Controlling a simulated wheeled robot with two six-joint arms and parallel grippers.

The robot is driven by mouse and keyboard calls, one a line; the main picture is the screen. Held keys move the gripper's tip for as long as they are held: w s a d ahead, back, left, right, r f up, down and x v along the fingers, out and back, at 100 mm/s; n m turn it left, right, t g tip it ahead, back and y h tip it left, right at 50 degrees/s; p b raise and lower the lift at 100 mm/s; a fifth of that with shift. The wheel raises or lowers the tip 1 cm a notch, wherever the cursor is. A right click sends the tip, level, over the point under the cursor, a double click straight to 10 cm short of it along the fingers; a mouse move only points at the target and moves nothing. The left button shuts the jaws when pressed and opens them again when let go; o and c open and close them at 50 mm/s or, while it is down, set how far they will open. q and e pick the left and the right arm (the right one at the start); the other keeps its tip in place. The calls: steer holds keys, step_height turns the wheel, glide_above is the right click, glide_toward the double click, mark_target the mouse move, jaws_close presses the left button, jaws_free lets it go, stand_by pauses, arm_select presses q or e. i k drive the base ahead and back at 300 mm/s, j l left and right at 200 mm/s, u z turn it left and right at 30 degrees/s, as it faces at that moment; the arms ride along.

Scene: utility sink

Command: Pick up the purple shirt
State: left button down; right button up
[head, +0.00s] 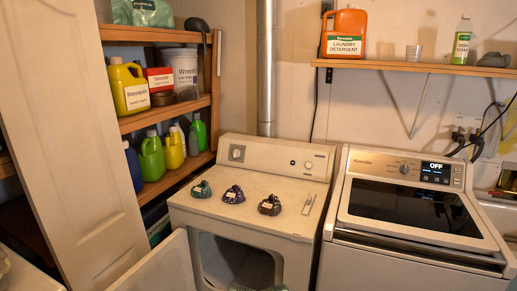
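A small crumpled purple shirt (233,195) with a pale label lies on top of the white dryer (260,218). It is the middle one of three folded bundles in a row. A green bundle (202,190) lies to its left and a dark grey-brown bundle (270,205) to its right. All three are apart from each other. Neither of my grippers shows in the head view.
The dryer's front door (165,268) hangs open at the left. A washing machine (410,210) stands right of the dryer. Shelves with bottles (152,155) are at the left. A wall shelf (420,68) holds an orange detergent jug (344,33). The dryer top around the bundles is mostly clear.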

mark_target(234, 195)
steer(key=i+j+z, duration=0.25)
steer(key=i+j, duration=0.9)
steer(key=j, duration=0.15)
steer(key=i, duration=0.45)
steer(key=j, duration=0.05)
